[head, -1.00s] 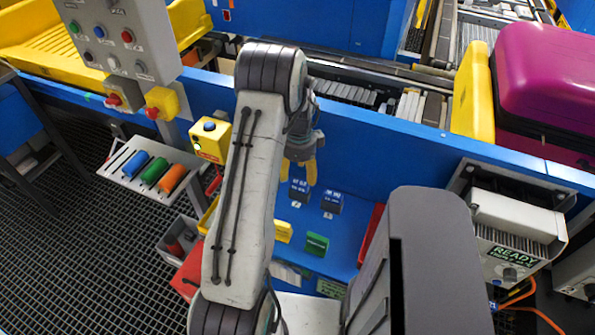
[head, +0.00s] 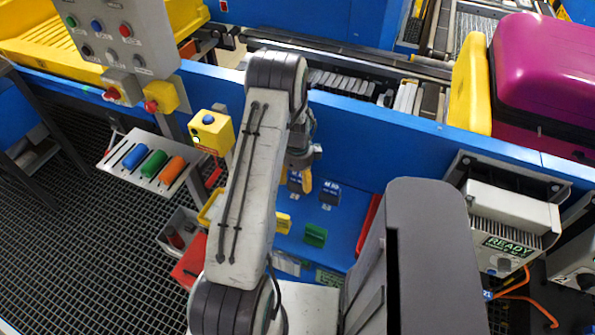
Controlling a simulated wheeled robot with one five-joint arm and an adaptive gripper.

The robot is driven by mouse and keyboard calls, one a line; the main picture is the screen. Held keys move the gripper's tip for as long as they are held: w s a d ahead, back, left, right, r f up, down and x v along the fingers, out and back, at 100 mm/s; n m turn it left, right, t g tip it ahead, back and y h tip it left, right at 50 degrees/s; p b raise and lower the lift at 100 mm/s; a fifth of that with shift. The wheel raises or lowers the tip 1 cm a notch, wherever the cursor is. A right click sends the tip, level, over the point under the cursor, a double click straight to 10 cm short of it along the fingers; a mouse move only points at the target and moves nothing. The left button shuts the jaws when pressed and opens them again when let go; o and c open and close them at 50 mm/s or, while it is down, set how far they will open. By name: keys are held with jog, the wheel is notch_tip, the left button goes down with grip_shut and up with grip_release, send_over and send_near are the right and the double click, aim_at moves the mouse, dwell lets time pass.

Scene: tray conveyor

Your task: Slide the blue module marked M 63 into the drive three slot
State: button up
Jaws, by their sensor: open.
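Two dark blue modules with white markings stand on the blue shelf (head: 345,236): a left module (head: 294,186), partly behind my gripper, and a right module (head: 329,195), in the open. The markings are too small to read surely, so I cannot tell which is M 63. My gripper (head: 302,182), with yellow fingertips, is open above the left module, its near side partly hidden by my arm. I cannot tell whether it touches the module. A drive unit (head: 513,210) with a READY display is at the right; I cannot identify the drive three slot.
A green block (head: 315,235) and a yellow block (head: 283,223) lie nearer on the shelf. A red strip (head: 368,222) edges its right side. A yellow button box (head: 211,132) and a tray of coloured cylinders (head: 148,166) are left. The blue conveyor wall (head: 400,150) rises behind.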

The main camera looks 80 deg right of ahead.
aim_at(297, 176)
jog(key=shift+f, duration=0.35)
jog(key=shift+c, duration=0.2)
grip_shut()
dwell(0.4)
jog(key=shift+r, duration=0.25)
jog(key=shift+r+p, duration=0.35)
jog(key=shift+r+p, duration=0.95)
jog(key=shift+r, duration=1.1)
jog(key=shift+r+p, duration=0.85)
jog(key=shift+r, duration=1.1)
